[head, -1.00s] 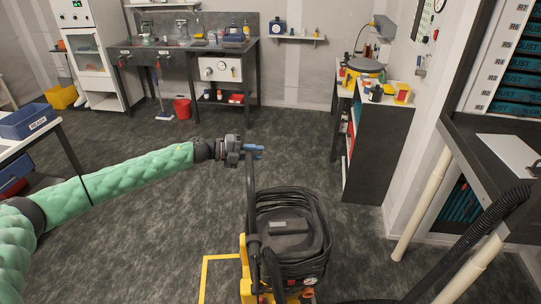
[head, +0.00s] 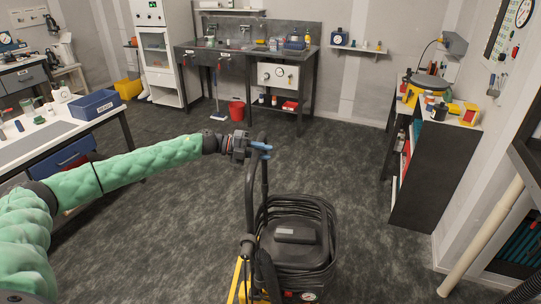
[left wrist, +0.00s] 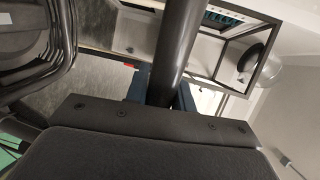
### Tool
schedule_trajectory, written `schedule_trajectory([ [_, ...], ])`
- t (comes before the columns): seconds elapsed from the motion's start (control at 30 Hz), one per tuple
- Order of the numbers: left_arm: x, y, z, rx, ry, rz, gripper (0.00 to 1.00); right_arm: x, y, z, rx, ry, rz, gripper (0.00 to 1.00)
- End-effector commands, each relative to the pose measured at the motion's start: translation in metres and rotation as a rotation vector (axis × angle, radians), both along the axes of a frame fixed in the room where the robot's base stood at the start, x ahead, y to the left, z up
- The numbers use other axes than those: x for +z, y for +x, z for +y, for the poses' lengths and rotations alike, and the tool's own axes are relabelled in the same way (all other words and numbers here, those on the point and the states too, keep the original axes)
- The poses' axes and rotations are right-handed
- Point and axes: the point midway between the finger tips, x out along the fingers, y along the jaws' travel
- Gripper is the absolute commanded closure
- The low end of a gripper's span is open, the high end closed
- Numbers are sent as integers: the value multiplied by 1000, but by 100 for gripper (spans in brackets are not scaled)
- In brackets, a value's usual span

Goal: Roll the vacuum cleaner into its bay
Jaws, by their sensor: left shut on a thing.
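The vacuum cleaner (head: 298,238) stands at the bottom middle of the head view. It has a dark body with a coiled black hose or cable around it, yellow parts low down and a small gauge. Its dark upright handle (head: 249,195) rises on the left side. My left gripper (head: 260,151) is shut on the top of this handle. In the left wrist view, the handle tube (left wrist: 178,45) passes between the blue fingers of my left gripper (left wrist: 160,95). The vacuum's lower end is cut off by the frame edge. I cannot make out the bay. My right gripper is not in view.
A dark shelf unit (head: 428,185) stands to the right, with a pale pipe (head: 480,238) nearer. A white-topped table (head: 30,145) with a blue bin (head: 95,104) is at the left. Open grey floor lies between.

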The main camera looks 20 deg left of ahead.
Motion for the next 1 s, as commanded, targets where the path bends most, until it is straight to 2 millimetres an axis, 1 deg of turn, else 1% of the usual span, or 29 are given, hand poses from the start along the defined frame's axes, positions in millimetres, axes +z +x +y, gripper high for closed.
schedule_trajectory([
  [0.03, -4, -2, 1, -2, 2, 4, 100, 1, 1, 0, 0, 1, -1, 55],
  [0.2, -3, -3, 4, -3, 2, 4, 100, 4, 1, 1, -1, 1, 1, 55],
  [0.5, -3, -3, 4, -3, 2, 4, 100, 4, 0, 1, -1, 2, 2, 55],
  [0.53, -3, -3, 4, -3, 2, 4, 70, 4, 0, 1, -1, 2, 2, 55],
  [0.6, -3, -3, 4, -3, 1, 3, 56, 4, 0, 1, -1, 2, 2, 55],
  [0.63, -3, -2, 4, -3, 1, 3, 54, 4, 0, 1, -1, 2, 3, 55],
  [1.0, -1, -3, 7, -1, 2, 1, 54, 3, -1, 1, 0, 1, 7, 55],
])
